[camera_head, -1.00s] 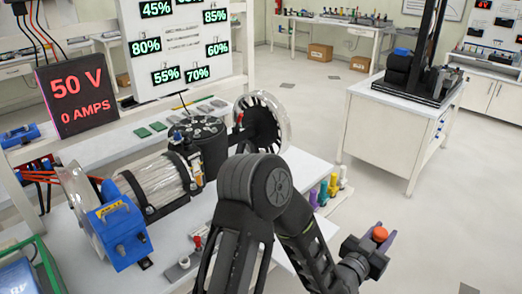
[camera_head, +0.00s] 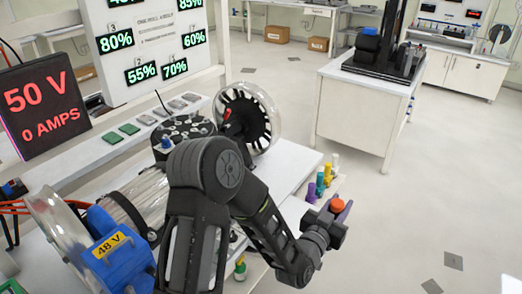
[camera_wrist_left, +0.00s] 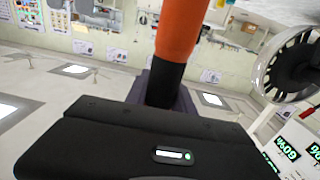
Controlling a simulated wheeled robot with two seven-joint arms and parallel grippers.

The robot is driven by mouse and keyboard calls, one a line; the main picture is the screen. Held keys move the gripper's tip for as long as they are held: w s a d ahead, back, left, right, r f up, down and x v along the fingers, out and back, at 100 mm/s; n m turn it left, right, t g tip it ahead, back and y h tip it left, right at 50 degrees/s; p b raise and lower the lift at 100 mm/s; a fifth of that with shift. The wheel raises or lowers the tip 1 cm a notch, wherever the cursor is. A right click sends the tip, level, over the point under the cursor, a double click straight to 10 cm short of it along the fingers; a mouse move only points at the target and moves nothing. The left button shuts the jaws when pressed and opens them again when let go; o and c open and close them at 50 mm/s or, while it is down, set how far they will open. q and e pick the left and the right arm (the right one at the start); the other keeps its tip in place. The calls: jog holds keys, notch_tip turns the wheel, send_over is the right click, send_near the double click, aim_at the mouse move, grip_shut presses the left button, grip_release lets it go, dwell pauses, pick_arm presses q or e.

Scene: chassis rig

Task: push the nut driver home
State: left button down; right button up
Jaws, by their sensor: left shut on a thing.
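The nut driver appears to be the orange-handled tool (camera_head: 337,206) in my left gripper (camera_head: 341,213). In the left wrist view its orange handle (camera_wrist_left: 183,30) with a black collar stands between the dark fingers (camera_wrist_left: 160,90), which are shut on it. In the head view only its round orange end shows. The tool's lower part is hidden by the gripper. The gripper is near the bench's right edge, just right of and nearer than a row of coloured handles (camera_head: 320,183). My right gripper is not in view.
A clear-rimmed wheel (camera_head: 250,118), a black drum (camera_head: 184,135) and a blue "48 V" unit (camera_head: 118,250) stand on the bench (camera_head: 290,160). A "50 V, 0 AMPS" display (camera_head: 42,105) is at left. Open floor lies right, before a white cabinet (camera_head: 350,115).

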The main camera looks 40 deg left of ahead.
pick_arm(q)
jog(key=w+a+f+n+y+b, duration=0.1)
jog(key=w+a+y+b, duration=0.2)
jog(key=a, duration=0.5)
jog(key=w+a+f+n+b, duration=0.1)
jog(key=w+a+b, duration=0.3)
jog(key=a+b, duration=0.25)
jog(key=a+r+n+g+y+b, duration=0.1)
jog(key=a+r+b, duration=0.3)
jog(key=a, duration=1.2)
jog(key=shift+s+n+y, duration=0.3)
jog(key=shift+n+y, duration=0.1)
jog(key=shift+y, duration=0.5)
jog(key=shift+d+f+b, duration=0.1)
jog(key=shift+b, duration=0.2)
notch_tip(320, 180, down, 4)
jog(key=b, duration=0.6)
jog(key=shift+f, duration=0.15)
jog(key=shift+s+f+b, duration=0.1)
jog(key=shift+f+b, duration=2.3)
jog(key=shift+b, duration=0.15)
